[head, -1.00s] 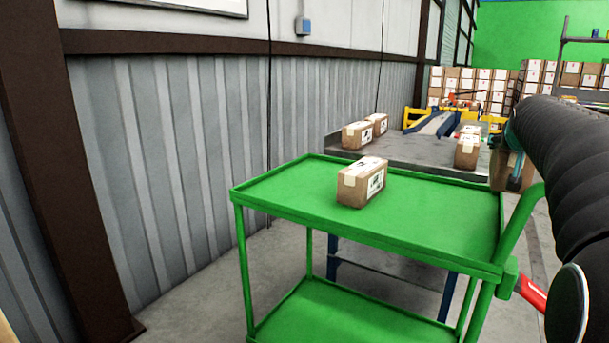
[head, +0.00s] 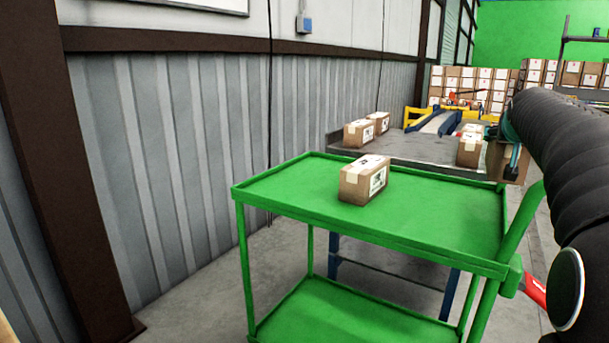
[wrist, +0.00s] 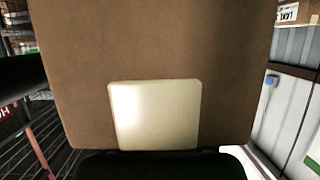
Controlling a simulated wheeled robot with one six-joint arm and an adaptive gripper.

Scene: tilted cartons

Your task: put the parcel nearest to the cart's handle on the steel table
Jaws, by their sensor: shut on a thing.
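My gripper (head: 513,158) is shut on a brown parcel (head: 495,160), held in the air beyond the cart's right end. My arm hides part of it. In the wrist view the held parcel (wrist: 230,60) fills most of the picture, with a pale label towards the gripper. The green cart (head: 430,215) stands in front, with its handle (head: 520,222) at the right. Another brown parcel (head: 350,184) stands on the cart's top tray. The steel table (head: 410,153) is behind the cart, partly hidden by it.
On the table, two parcels (head: 357,134) (head: 380,122) stand at the left and others (head: 469,152) at the right, near the held parcel. The table's middle is bare. A yellow-ended conveyor (head: 435,121) lies behind. A corrugated wall (head: 180,150) runs along the left.

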